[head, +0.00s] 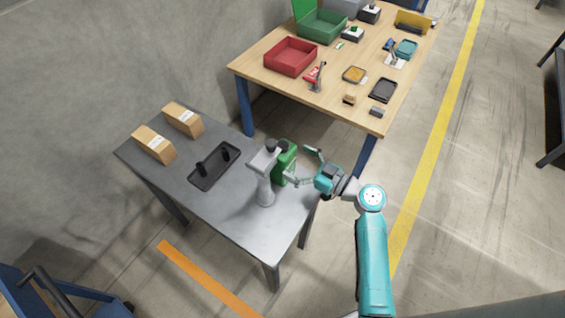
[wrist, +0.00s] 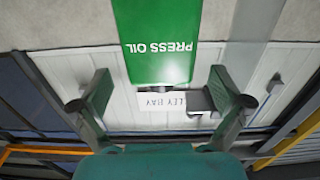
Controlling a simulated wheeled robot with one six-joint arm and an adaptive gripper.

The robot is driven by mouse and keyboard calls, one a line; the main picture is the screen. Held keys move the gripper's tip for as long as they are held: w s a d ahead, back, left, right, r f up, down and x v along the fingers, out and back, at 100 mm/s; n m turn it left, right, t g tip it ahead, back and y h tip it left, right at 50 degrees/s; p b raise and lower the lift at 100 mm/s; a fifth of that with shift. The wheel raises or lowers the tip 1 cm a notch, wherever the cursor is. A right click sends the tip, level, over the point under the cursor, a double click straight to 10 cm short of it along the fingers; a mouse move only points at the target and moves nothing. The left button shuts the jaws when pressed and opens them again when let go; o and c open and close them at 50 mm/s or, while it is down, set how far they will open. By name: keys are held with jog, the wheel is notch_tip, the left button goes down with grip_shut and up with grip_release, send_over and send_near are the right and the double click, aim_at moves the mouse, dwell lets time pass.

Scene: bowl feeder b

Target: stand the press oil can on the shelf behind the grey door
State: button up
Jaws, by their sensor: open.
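I make out no grey door or shelf for certain in either view.
A wooden workbench (head: 325,95) with bins and small parts stands behind. The floor at right is clear.

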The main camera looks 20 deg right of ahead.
jog(key=shift+x, duration=2.35)
jog(key=shift+r, duration=0.15)
jog(key=c, duration=1.8)
